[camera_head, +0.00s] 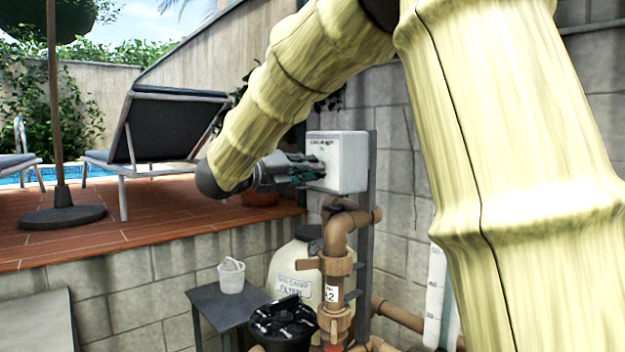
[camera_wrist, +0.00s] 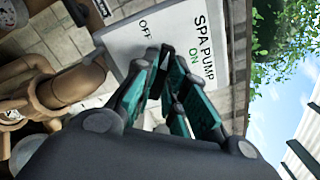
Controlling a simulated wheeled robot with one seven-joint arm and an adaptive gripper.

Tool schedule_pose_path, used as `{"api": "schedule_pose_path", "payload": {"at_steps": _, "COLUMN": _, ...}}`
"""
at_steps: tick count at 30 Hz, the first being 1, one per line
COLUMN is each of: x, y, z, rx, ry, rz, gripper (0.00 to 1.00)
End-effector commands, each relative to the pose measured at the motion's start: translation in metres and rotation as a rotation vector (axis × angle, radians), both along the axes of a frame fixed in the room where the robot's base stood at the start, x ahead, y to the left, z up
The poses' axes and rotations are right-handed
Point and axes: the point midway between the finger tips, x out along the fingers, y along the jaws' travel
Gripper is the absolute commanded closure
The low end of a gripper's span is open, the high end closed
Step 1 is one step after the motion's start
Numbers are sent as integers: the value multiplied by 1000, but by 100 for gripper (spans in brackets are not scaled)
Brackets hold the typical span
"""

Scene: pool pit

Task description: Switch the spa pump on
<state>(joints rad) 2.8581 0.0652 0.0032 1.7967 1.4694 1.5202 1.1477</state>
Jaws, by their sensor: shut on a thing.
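The white spa pump switch box (camera_head: 349,152) is mounted on a grey post in the head view. In the wrist view its face (camera_wrist: 190,22) reads "SPA PUMP", with a green "ON" and a black "OFF" side by side, turned in the picture. My gripper (camera_head: 318,172) reaches the box's front from the left in the head view. In the wrist view my gripper's (camera_wrist: 168,62) dark and teal fingers are closed together at the face, below and between the two labels. They are shut on the small dark switch lever, which they mostly hide; its exact position is unclear.
Brown pipes and a valve (camera_head: 336,265) stand just below the box, with a cream filter tank (camera_head: 290,280) behind. A dark table (camera_head: 225,300) holds a white bucket (camera_head: 231,277). A block wall (camera_head: 400,200) backs the box. A lounger (camera_head: 165,125) stands on the raised deck.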

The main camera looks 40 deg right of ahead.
Motion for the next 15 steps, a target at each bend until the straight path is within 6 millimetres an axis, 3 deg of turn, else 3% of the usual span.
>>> {"api": "schedule_pose_path", "payload": {"at_steps": 1, "x": 0, "y": 0, "z": -8, "rx": 4, "ry": -13, "rz": 0, "gripper": 100}}
{"api": "schedule_pose_path", "payload": {"at_steps": 15, "x": 0, "y": 1, "z": -8, "rx": 16, "ry": -162, "rz": 0, "gripper": 100}}
